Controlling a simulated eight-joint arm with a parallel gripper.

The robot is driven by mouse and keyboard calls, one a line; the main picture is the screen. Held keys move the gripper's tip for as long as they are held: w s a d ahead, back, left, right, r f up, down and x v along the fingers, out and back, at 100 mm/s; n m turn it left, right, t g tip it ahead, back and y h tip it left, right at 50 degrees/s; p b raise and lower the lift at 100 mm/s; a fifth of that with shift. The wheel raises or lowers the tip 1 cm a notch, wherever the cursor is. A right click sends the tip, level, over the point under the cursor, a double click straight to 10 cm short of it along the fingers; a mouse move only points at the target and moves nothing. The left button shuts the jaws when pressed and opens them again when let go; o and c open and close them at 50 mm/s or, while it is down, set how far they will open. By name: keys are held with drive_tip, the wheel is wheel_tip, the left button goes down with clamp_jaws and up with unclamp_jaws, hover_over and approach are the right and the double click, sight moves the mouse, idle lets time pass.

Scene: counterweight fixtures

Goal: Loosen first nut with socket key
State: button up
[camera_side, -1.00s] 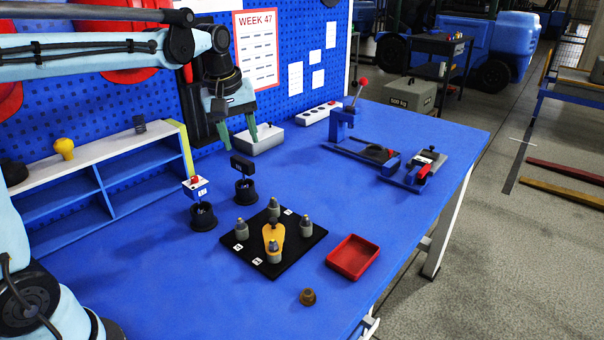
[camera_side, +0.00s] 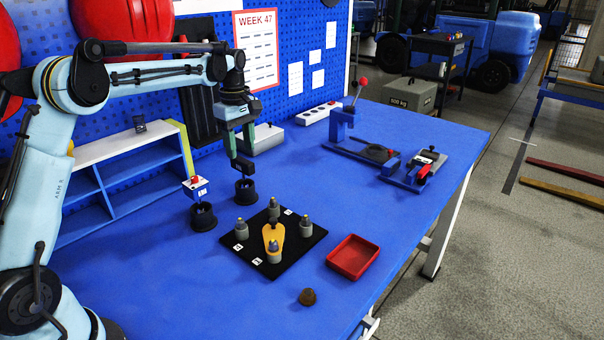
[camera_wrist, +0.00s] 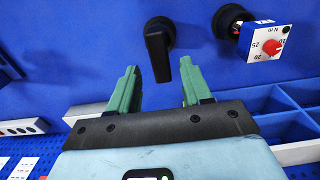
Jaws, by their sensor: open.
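The black socket key (camera_side: 244,168) stands upright in a round black holder (camera_side: 246,191) on the blue bench. Its handle (camera_wrist: 158,45) shows in the wrist view, pointing toward the space between my fingers. My gripper (camera_side: 240,152) is open just above the handle, its two green fingers (camera_wrist: 160,88) apart with nothing gripped. In the side view the fingers partly overlap the handle, so I cannot tell if they touch it. The black fixture plate (camera_side: 256,262) bears several grey posts with nuts (camera_side: 305,224) and a yellow plate (camera_side: 267,232). The number labels are too small to read.
A torque tool with a red dial (camera_side: 196,186) stands in a second holder left of the key. A red tray (camera_side: 353,257) and a brown part (camera_side: 307,297) lie in front. Shelves (camera_side: 137,170) stand left, a grey box (camera_side: 262,138) behind.

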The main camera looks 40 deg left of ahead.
sight(242, 159)
drive_tip(key=shift+f, duration=3.1)
clamp_jaws()
